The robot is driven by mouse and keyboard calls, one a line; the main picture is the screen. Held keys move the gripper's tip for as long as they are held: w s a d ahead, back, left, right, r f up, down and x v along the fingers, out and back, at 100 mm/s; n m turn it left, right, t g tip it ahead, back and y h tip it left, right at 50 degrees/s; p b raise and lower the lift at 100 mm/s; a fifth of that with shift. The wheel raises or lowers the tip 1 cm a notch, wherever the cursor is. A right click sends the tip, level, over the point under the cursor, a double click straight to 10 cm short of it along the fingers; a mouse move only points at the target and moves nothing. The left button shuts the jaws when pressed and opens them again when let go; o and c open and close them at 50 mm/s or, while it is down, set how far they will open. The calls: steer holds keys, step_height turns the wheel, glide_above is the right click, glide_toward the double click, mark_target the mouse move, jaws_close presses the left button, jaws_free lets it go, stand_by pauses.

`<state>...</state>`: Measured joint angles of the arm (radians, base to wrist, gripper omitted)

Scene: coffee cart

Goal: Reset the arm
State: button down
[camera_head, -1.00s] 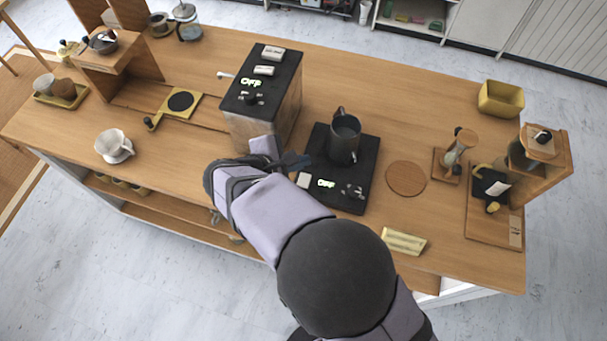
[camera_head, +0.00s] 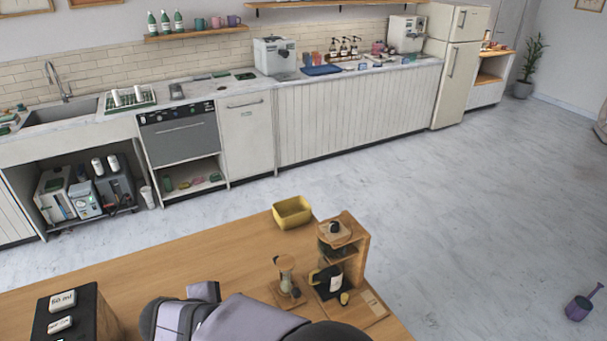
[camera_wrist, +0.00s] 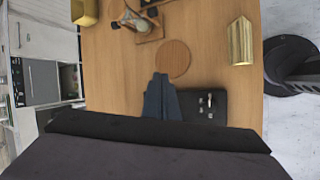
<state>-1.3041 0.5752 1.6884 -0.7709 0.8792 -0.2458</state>
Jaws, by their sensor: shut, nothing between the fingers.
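My gripper (camera_wrist: 160,85) shows in the wrist view as two dark blue-grey fingers. They are shut together with nothing between them. They point over the wooden counter (camera_wrist: 115,85), beside the black heating plate (camera_wrist: 205,112) and short of the round brown coaster (camera_wrist: 173,59). In the head view my arm (camera_head: 245,318) crosses the bottom edge above the counter (camera_head: 180,260). The fingers cannot be made out there. The dark kettle is not visible in either current view.
A yellow bin (camera_head: 292,212), an hourglass-shaped dripper (camera_head: 286,277) and a wooden stand (camera_head: 350,245) are on the counter's right part. The black-topped machine (camera_head: 70,312) is at lower left. Open floor (camera_head: 440,220) lies beyond.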

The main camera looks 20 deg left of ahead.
steer(key=w+d+r+m+g+h+p, duration=0.1)
steer(key=w+d+m+g, duration=0.15)
steer(key=d+m, duration=0.7)
steer(key=w+d+r+m+g+h, duration=0.15)
steer(key=w+d, duration=0.25)
steer(key=d, duration=1.2)
steer(key=s+d+m+g+y, duration=0.1)
steer(key=s+d+m, duration=0.4)
steer(key=d, duration=0.3)
steer(key=s+d+f+m+g+y+p, duration=0.1)
steer(key=s+d+m, duration=0.4)
steer(key=d+m, duration=0.2)
steer(key=shift+d+m+g+y, duration=0.3)
steer(key=shift+d+g+y, duration=0.1)
steer(key=shift+d, duration=0.8)
